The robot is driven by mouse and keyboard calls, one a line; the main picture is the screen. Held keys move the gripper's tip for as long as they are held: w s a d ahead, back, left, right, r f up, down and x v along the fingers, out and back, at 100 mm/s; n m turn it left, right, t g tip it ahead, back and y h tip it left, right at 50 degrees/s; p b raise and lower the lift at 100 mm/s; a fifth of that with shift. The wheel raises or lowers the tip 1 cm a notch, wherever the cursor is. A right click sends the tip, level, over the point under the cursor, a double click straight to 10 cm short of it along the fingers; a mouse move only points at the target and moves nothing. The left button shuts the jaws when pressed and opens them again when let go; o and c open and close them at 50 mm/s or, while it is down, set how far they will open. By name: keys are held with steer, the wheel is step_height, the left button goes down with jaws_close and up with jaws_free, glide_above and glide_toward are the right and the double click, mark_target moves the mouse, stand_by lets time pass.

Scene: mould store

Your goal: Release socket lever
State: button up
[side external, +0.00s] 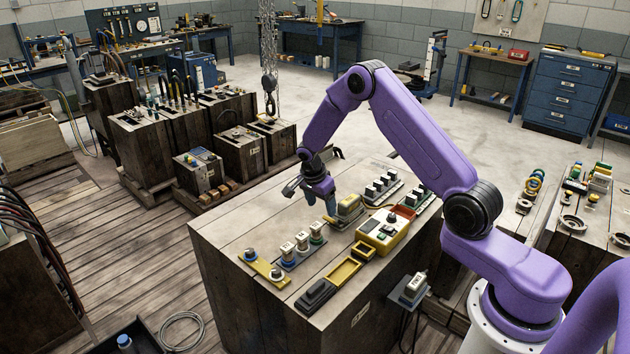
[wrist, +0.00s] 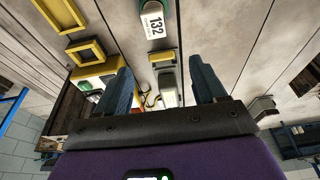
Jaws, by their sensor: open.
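My gripper (side external: 320,201) is open, its two blue fingers pointing down above the wooden bench top (side external: 225,235). In the wrist view my gripper (wrist: 159,68) shows a wide gap between the fingers. A yellow-based socket unit with a grey and pale body (side external: 348,207) stands just right of the fingers in the side view. In the wrist view a grey and pale body with a yellow bracket (wrist: 168,86) shows between the fingers; contact is not visible. I cannot tell which part is the lever. A white block marked 132 (wrist: 153,22) is beyond the gap.
Several labelled blocks (side external: 302,241) stand in a row on the bench. A yellow control box (side external: 385,238), a yellow frame (side external: 343,273) and a black box (side external: 314,296) lie nearby. Rows of dark switches (side external: 382,189) stand behind. The bench's left part is bare. A chain hook (side external: 269,82) hangs behind.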

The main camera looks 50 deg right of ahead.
steer(key=v, duration=1)
steer(key=shift+a, duration=0.2)
steer(key=shift+r, duration=0.15)
steer(key=s+a+r+n+t+y, duration=0.1)
steer(key=s+a+r+n, duration=0.3)
steer(key=s+a+n, duration=0.35)
steer(key=s+a+r+n+y, duration=0.1)
steer(key=s+a+r+n, duration=0.3)
steer(key=s+a+n, duration=0.35)
steer(key=s+r+n+y, duration=0.1)
steer(key=s+n, duration=1.4)
steer(key=s, duration=0.8)
steer(key=shift+r+n+g, duration=0.15)
steer(key=shift+n+g, duration=0.15)
steer(key=shift+g, duration=0.1)
